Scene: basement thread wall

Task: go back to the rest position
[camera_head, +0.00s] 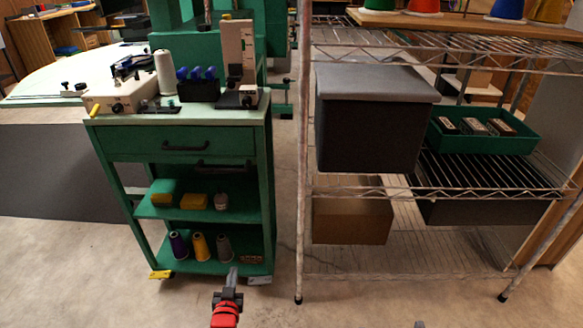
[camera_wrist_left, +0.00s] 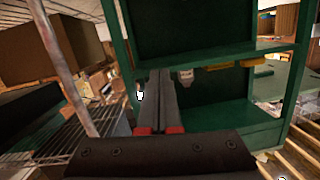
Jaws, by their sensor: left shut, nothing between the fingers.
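My left gripper (camera_head: 232,276) is low in the middle of the head view, in front of the green cart (camera_head: 182,143). Its dark fingers are together and hold nothing. In the left wrist view my left gripper (camera_wrist_left: 160,76) also shows shut, its fingers side by side with red parts at their base. They point toward the green cart frame (camera_wrist_left: 205,117). A small grey tip at the bottom edge of the head view may be part of my right gripper (camera_head: 420,324); its fingers cannot be made out.
A wire shelf rack (camera_head: 300,180) stands right of the cart, holding a dark lidded box (camera_head: 372,130), a cardboard box (camera_head: 352,220) and a green tray (camera_head: 480,145). Thread cones (camera_head: 200,246) stand on the cart's bottom shelf. Bare floor (camera_head: 120,290) lies in front.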

